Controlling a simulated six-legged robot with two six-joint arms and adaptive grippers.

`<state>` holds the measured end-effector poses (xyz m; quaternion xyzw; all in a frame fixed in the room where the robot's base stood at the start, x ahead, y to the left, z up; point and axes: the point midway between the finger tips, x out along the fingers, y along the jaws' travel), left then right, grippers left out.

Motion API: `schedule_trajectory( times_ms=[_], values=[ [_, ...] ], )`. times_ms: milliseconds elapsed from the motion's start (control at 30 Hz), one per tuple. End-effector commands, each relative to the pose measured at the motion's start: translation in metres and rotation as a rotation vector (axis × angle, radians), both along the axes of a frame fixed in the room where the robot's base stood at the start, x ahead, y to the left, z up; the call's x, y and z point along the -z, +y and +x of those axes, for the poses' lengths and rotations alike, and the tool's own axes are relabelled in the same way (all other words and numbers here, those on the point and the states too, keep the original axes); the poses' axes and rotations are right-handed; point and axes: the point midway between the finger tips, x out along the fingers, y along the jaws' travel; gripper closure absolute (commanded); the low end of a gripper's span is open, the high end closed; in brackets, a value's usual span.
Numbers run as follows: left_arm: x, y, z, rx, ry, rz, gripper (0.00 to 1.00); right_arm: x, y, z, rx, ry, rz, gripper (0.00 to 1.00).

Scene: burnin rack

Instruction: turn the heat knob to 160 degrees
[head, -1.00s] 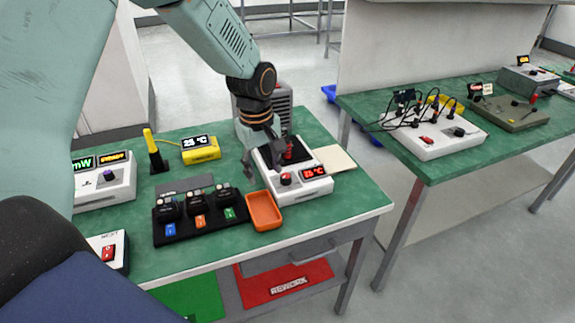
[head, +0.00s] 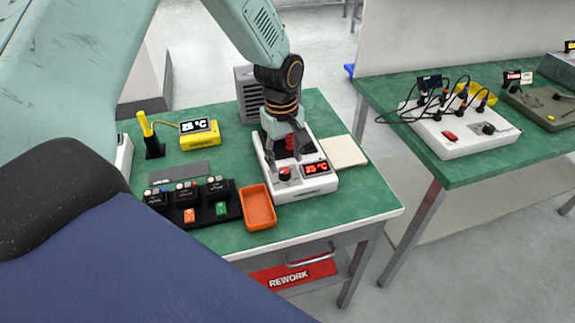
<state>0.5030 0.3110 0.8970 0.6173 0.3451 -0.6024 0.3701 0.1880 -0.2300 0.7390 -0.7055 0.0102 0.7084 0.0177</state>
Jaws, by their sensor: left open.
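The white heater unit (head: 325,186) stands on the green bench. The red heat knob (head: 285,173) is on its front left, beside a red-lit display (head: 316,168) that seems to read 25 °C. My left gripper (head: 284,160) is open above the unit, fingers pointing down, just behind the knob in the picture. I cannot tell whether a finger touches the knob. The gripper partly hides the unit's dark top and a red item (head: 291,143) there. My right gripper is not in view.
An orange tray (head: 258,207) stands left of the heater, beside a black rack (head: 235,206) with several modules. A yellow thermometer (head: 200,133) reading about 25 °C is behind. A cream pad (head: 345,151) lies right of the heater. A second bench (head: 455,170) stands right.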

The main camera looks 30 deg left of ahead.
Motion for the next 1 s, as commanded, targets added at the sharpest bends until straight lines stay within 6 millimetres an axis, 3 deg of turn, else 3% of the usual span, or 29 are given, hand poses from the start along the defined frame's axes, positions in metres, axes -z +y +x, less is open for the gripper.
schedule_trajectory(
  times_ms=[233,600,1000],
  values=[
    [0.031,0.0,0.002,0.0,0.0,0.001,0.48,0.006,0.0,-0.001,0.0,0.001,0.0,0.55],
    [0.037,0.0,0.006,0.001,-0.002,0.0,0.48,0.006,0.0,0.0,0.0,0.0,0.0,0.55],
    [0.037,0.0,0.006,0.0,-0.001,0.0,0.81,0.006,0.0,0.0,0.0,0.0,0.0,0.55]
  ],
)
